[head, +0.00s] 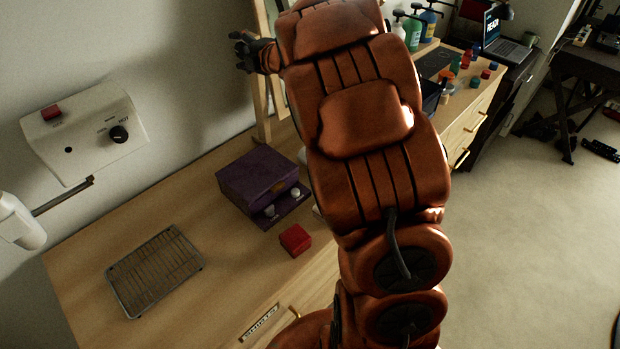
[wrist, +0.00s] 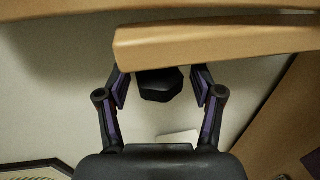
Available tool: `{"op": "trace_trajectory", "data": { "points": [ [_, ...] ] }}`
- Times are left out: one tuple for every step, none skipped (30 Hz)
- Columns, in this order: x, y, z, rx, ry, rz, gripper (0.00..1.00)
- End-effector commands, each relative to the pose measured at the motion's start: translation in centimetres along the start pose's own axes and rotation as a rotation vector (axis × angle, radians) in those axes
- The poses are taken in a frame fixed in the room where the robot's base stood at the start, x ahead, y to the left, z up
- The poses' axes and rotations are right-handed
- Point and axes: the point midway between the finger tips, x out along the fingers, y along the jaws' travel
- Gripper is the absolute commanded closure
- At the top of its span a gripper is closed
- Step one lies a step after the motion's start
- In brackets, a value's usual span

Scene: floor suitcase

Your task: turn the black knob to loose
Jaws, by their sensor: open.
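A black faceted knob (wrist: 158,86) shows in the wrist view, just below the edge of a pale wooden beam (wrist: 215,45). My gripper (wrist: 161,92) is open, with one finger on each side of the knob and a visible gap on both sides. In the head view my gripper (head: 242,52) is at the upper left of my arm, beside the wooden easel (head: 262,100). The knob at the gripper cannot be made out there. Another black knob (head: 118,134) is on the white wall box, beside a "HOT" label, well away from my gripper.
The white wall box (head: 85,115) also has a red button (head: 51,112). On the wooden desk (head: 90,250) are a wire rack (head: 155,268), a purple box (head: 257,178) and a red block (head: 295,240). Bottles (head: 413,30) and a laptop (head: 505,45) stand at the back right.

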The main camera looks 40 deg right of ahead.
Motion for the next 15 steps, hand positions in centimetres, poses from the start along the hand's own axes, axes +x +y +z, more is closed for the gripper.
{"op": "trace_trajectory", "data": {
  "points": [
    [0.1,-0.6,0.0,0.001,0.000,0.018,0.33],
    [0.1,-0.6,0.0,0.001,0.000,0.029,0.33],
    [0.1,-0.6,0.0,0.001,-0.001,0.044,0.33],
    [0.1,-0.6,0.0,0.000,0.000,0.056,0.33],
    [0.1,-0.6,0.0,0.001,-0.001,0.067,0.33],
    [0.1,-0.6,0.0,0.001,-0.001,0.083,0.33],
    [0.1,-0.6,0.0,0.001,-0.001,0.094,0.33],
    [0.1,-0.6,0.0,0.001,0.000,0.105,0.33],
    [0.1,-0.6,-0.1,0.000,0.000,0.120,0.33],
    [0.1,-0.6,0.0,-0.001,0.000,0.131,0.33],
    [0.1,-0.6,0.0,0.000,0.000,0.143,0.33],
    [0.1,-0.5,0.0,0.001,0.000,0.159,0.33],
    [0.1,-0.5,0.0,0.001,0.001,0.170,0.33],
    [-0.2,-0.3,0.0,-0.001,-0.001,0.176,0.33],
    [-1.0,-0.2,0.1,-0.002,-0.003,0.174,0.33]
  ]
}}
